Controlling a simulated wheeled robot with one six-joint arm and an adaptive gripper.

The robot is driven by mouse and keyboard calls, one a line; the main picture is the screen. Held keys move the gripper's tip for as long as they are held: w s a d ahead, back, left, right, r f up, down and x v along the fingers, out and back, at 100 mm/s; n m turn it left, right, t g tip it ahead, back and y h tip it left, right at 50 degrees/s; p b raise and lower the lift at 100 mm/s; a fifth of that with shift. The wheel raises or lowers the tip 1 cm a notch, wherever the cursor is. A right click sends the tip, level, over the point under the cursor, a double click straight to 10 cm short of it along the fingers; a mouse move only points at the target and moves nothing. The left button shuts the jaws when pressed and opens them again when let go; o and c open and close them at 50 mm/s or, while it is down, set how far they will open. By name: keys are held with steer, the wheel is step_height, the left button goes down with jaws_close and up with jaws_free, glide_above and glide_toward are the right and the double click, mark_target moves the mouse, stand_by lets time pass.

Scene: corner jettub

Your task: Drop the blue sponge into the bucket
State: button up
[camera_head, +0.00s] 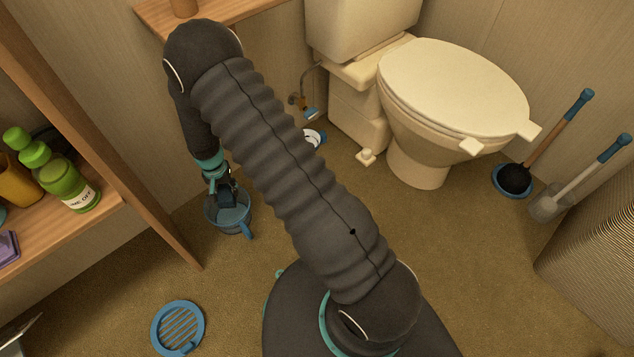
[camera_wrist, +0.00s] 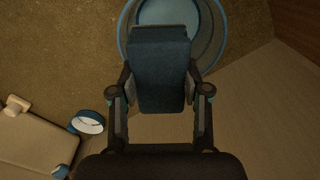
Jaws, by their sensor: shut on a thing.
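My gripper (camera_wrist: 158,98) is shut on the blue sponge (camera_wrist: 160,65), which sits between its two fingers in the wrist view. The bucket (camera_wrist: 211,38) is a round, translucent vessel with a blue rim, just beyond the sponge in that view. The sponge overlaps part of the bucket's opening there. In the head view the bucket (camera_head: 243,218) stands on the floor by the wall, with my gripper (camera_head: 222,187) at or just above its opening. I cannot tell whether the sponge is below the rim.
A wooden shelf (camera_head: 110,205) with a green bottle (camera_head: 70,187) is at the left. A round blue grate (camera_head: 178,328) lies on the floor. Floor between the grate and bucket is clear.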

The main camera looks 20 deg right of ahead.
mark_target(226, 190)
steer(key=shift+f+b, duration=1.25)
steer(key=shift+f, duration=1.55)
steer(key=o, duration=1)
steer(key=shift+r, duration=0.15)
step_height(226, 190, up, 12)
steer(key=shift+f, duration=0.1)
